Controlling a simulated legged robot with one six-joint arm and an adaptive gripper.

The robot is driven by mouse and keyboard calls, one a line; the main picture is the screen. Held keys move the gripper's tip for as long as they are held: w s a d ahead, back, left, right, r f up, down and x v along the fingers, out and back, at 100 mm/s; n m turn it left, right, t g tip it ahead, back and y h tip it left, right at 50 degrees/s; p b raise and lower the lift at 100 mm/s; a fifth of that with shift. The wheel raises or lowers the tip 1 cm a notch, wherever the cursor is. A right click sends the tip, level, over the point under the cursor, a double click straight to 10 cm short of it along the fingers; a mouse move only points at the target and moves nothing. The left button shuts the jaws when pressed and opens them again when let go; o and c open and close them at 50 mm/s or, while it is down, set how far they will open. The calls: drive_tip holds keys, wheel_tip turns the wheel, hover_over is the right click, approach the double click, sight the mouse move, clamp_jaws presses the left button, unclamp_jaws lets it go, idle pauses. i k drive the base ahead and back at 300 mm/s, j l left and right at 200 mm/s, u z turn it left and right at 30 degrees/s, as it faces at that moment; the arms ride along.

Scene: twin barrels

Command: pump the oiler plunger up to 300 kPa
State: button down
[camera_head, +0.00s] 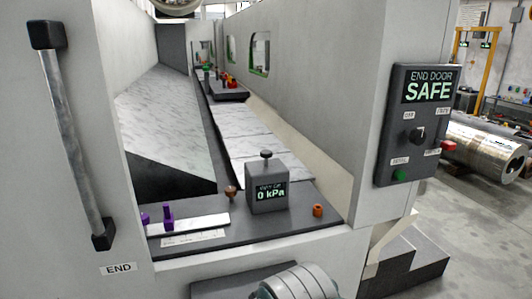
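The oiler (268,190) is a dark grey box standing on a dark shelf inside the machine's end opening. Its green display reads 0 kPa, under a small line that I cannot read surely. The plunger (267,156) is a dark round knob on a short stem, standing up from the top of the box. A rounded grey part of my arm (297,283) shows at the bottom edge, below the shelf. My gripper's fingertips cannot be made out, and nothing touches the plunger.
The shelf (300,215) also bears purple pieces (168,214) on a white strip, a brown knob (231,193) and an orange piece (318,210). A handle (75,140) is at left. A control panel (412,125) reading SAFE is at right. Walls flank the opening.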

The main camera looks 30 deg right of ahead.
sight(265, 154)
drive_tip(key=k+l+u, duration=0.1)
drive_tip(key=l, duration=0.3)
drive_tip(key=k+l+u, duration=0.1)
drive_tip(key=l, duration=0.3)
drive_tip(key=i+l+z, duration=0.1)
drive_tip(key=l, duration=0.2)
drive_tip(key=i+l+z, duration=0.1)
drive_tip(key=i+l, duration=0.1)
drive_tip(key=l, duration=0.1)
